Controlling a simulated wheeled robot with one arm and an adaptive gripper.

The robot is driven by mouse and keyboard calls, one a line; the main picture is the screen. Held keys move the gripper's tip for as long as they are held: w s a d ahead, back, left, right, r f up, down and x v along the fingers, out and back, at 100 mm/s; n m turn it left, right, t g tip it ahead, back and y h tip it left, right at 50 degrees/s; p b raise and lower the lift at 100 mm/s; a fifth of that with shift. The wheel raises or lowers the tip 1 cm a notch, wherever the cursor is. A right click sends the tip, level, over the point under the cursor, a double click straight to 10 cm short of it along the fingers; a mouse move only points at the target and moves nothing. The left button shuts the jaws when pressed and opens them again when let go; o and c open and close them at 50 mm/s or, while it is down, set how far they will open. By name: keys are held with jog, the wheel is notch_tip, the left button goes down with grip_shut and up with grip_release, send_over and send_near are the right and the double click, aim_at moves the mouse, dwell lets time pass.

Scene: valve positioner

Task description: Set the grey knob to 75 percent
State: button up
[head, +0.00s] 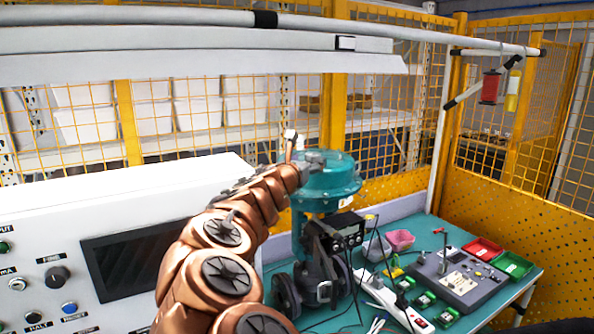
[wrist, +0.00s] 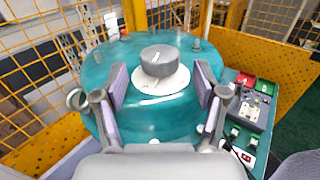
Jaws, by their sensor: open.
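The grey knob (wrist: 159,60) sits on a white round dial plate on top of the teal valve actuator (wrist: 150,122). A short white mark shows on the knob's top, pointing roughly away from me and slightly left. Dial markings are too small to read. My gripper (wrist: 162,90) is open, with one pad on each side of the knob and a gap on both sides, not touching it. In the head view my gripper (head: 303,160) is at the top of the teal actuator (head: 327,185); the knob is hidden there.
A white control panel (head: 130,215) with a dark screen and its own black knob (head: 57,277) stands at the left. The teal table (head: 440,240) holds a grey control box (head: 460,278), red bin (head: 483,249), green bin (head: 513,264), power strip and cables. Yellow fencing (head: 520,190) surrounds it.

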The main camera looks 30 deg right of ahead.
jog(key=v, duration=0.7)
jog(key=shift+s+a, duration=0.25)
jog(key=shift+a, duration=0.05)
